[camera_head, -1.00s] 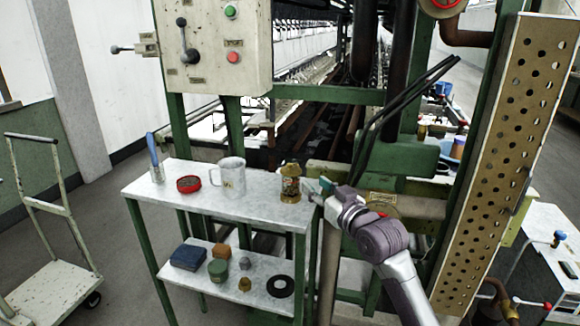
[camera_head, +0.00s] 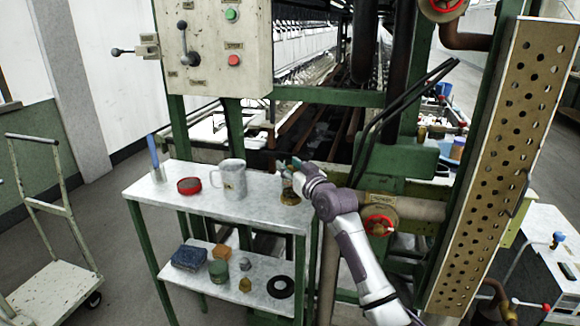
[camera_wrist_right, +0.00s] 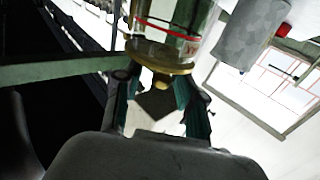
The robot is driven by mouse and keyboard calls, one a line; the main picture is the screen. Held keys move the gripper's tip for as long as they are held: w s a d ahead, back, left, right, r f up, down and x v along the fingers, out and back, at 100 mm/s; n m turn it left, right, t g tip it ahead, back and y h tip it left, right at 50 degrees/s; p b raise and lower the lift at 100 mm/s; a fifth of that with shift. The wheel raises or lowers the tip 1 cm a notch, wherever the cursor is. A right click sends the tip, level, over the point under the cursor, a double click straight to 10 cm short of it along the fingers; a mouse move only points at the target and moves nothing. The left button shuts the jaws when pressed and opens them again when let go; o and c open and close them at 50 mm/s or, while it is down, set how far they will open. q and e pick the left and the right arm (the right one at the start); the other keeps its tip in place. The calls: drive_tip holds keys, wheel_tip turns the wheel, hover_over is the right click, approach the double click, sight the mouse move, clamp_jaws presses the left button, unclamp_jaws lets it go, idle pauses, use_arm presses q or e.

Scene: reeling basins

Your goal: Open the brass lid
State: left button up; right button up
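The jar with the brass lid (camera_head: 290,195) stands on the right end of the table's top shelf, its upper part largely covered by my right gripper (camera_head: 291,168). In the right wrist view the jar appears inverted, with a clear body, a red band and the brass lid (camera_wrist_right: 155,60) with a small round knob (camera_wrist_right: 160,82). The teal fingers of my right gripper (camera_wrist_right: 158,95) are apart, one on each side of the knob. I cannot tell whether they touch the lid. The lid appears seated on the jar. My left gripper is not in view.
The grey table (camera_head: 205,203) also holds a grey mug (camera_head: 232,180), a red round tin (camera_head: 190,186) and a blue-handled tool (camera_head: 154,158). Its lower shelf carries a blue box (camera_head: 190,257), a black ring (camera_head: 280,287) and small items. Green machine frame and pipes stand close behind.

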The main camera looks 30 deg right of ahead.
clamp_jaws()
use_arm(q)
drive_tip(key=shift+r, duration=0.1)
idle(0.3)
